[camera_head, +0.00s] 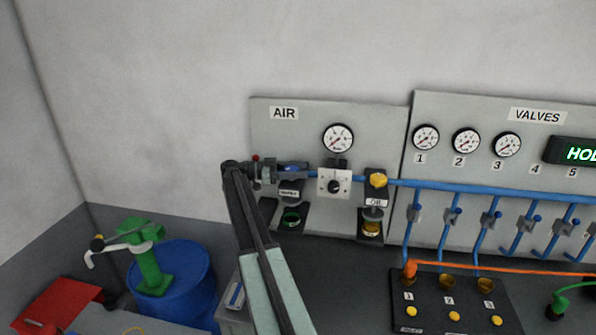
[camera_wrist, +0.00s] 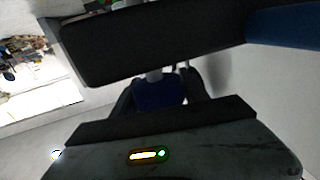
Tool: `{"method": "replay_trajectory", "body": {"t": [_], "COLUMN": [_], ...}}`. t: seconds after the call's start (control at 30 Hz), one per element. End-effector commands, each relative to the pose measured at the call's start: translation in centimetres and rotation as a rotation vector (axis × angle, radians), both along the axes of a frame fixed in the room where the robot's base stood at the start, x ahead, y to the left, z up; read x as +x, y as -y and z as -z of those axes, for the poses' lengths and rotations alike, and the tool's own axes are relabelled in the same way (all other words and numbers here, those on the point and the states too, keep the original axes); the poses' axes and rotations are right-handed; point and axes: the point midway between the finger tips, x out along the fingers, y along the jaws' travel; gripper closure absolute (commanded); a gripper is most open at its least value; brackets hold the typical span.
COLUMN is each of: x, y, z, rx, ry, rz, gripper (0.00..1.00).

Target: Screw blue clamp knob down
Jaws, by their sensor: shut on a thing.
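My gripper (camera_head: 296,167) reaches in from the left at the AIR panel (camera_head: 375,115) in the head view. It is shut on a blue knob (camera_head: 290,170), of which only a small patch shows between the dark fingers. In the wrist view, the blue knob (camera_wrist: 158,93) sits between the two dark fingertips, with a pale stem behind it. Its lower part is hidden by my gripper body. Whether this is the clamp knob, and how far down it is screwed, I cannot tell.
An oil unit with a yellow knob (camera_head: 376,180) stands farther right. A blue drum (camera_head: 190,285) stands at lower left.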

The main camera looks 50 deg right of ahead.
Motion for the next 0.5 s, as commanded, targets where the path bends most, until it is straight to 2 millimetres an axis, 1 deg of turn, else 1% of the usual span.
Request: {"method": "replay_trajectory", "body": {"t": [0.2, 0.5], "x": [-0.11, -0.25], "y": [0.00, -0.07], "z": [0.00, 0.00], "rx": [-0.001, 0.000], "ry": [0.001, 0.000], "rz": [0.052, 0.066], "gripper": [0.88, 0.88]}}
